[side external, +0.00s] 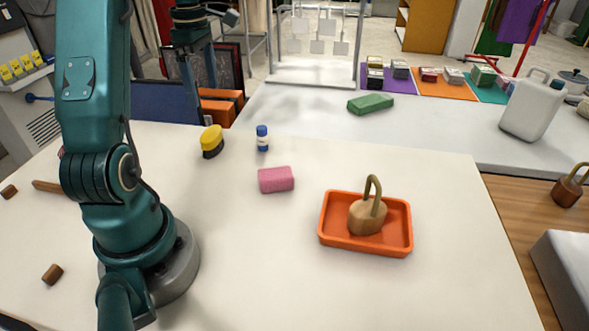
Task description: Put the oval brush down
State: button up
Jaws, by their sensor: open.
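The oval brush (211,138), with a yellow top and dark lower part, rests on the white table left of centre. My gripper (206,110) shows at the upper left, its dark fingers pointing down just above and behind the brush in the picture. It is open and holds nothing that I can see. I cannot tell the exact gap between the fingertips and the brush. An orange tray (328,237) to the right holds a wooden piece with a loop handle (368,216).
A blue-capped bottle (262,140) stands right of the brush, and a pink sponge (276,180) lies nearer. A green block (371,103) and a white jug (530,107) are on the back counter. The front middle of the table is clear.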

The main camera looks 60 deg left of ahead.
jog(key=w+d+r+m+t+y, duration=0.1)
jog(key=d+r+m, duration=0.1)
jog(key=d+m, duration=0.25)
jog(key=w+d+r+m, duration=0.2)
jog(key=d+m, duration=0.1)
jog(key=d, duration=0.2)
jog(key=s+d+f+m+t, duration=0.1)
jog(key=s+d+m, duration=0.3)
jog(key=d+m, duration=0.5)
jog(key=s+d+f+m+t+h, duration=0.1)
jog(key=s+d+m+t, duration=0.2)
jog(key=d+m, duration=0.7)
jog(key=shift+s+t, duration=0.3)
jog(key=shift+s, duration=0.35)
